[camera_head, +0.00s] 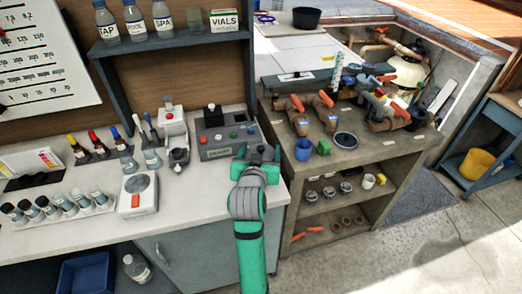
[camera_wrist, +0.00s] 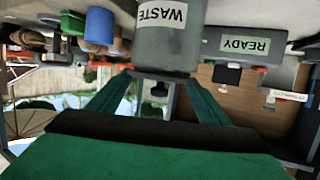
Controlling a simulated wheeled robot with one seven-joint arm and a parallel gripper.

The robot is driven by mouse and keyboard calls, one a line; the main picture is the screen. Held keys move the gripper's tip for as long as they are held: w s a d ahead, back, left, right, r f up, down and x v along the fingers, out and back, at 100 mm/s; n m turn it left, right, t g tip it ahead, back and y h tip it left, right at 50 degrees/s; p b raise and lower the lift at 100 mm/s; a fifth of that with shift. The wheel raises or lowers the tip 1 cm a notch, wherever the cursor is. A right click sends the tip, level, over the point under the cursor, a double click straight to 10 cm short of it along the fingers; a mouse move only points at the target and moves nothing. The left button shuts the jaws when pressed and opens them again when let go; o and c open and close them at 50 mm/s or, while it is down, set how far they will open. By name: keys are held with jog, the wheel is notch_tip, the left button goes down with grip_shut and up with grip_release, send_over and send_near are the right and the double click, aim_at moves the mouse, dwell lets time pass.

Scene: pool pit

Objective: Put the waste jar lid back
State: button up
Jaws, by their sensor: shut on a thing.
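My gripper (camera_head: 262,154) is at the right end of the white counter, beside the grey READY box (camera_head: 217,136). In the wrist view my green fingers (camera_wrist: 163,82) close on the lid (camera_wrist: 164,74), a thin dark rim at the end of the grey waste jar. The waste jar (camera_wrist: 165,40), with its white WASTE label, fills the top middle of that view. The lid is at the jar's mouth; I cannot tell whether it is seated or slightly apart. In the head view my gripper mostly hides the jar and the lid. The READY box also shows in the wrist view (camera_wrist: 225,43).
A blue cup (camera_head: 324,147) and brown pipe fittings (camera_head: 303,149) stand on the bench (camera_head: 365,155) to the right. A white stirrer device (camera_head: 138,195), bottles and a rack of vials (camera_head: 62,207) occupy the counter's left. A shelf (camera_head: 175,43) with bottles hangs above.

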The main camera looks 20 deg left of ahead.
jog(key=shift+f, duration=0.15)
jog(key=o, duration=1)
jog(key=shift+a, duration=0.1)
jog(key=shift+o, duration=0.2)
